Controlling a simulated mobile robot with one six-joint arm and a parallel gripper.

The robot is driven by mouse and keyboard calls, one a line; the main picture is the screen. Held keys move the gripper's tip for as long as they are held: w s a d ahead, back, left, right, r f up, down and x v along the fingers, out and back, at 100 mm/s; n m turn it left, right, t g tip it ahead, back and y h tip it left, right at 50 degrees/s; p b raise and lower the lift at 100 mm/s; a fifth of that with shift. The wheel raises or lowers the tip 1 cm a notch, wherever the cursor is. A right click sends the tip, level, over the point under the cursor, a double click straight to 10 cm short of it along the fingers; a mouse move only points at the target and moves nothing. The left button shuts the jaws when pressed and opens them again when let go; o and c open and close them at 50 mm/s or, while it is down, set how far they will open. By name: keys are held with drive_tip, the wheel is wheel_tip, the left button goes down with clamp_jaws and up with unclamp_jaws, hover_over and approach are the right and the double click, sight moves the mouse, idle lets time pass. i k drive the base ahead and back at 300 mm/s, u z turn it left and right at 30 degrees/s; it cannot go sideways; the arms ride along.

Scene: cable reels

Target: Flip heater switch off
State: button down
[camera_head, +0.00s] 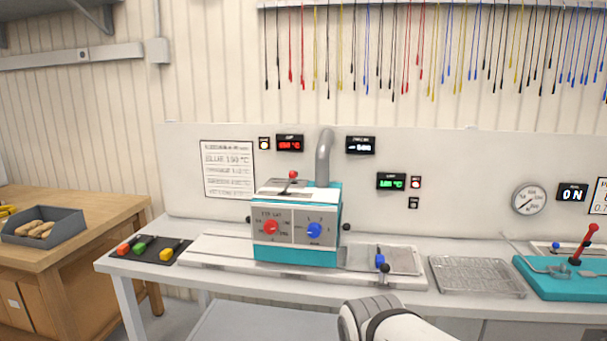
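A teal and white machine box (296,255) stands on the bench, with a red knob (271,227) and a blue knob (314,230) on its front. A small lever with a red ball (293,174) stands on top of it. I cannot tell which control is the heater switch; the labels are too small to read. On the back panel, a lit yellowish lamp (264,144) sits beside a red display (289,143). A green display (391,181) has small switch-like parts (415,183) beside it. Only a white link of my arm shows at the bottom; my gripper is not in view.
A grey pipe (324,160) rises behind the box. A metal plate with a blue-handled part (380,262), a wire tray (477,275) and a teal lever device (565,278) are to the right. Coloured-handled tools (145,248) lie left. Cables hang above.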

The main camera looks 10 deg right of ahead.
sight(292, 175)
drive_tip(key=z, duration=0.05)
drive_tip(key=i, duration=1)
drive_tip(key=z, duration=0.05)
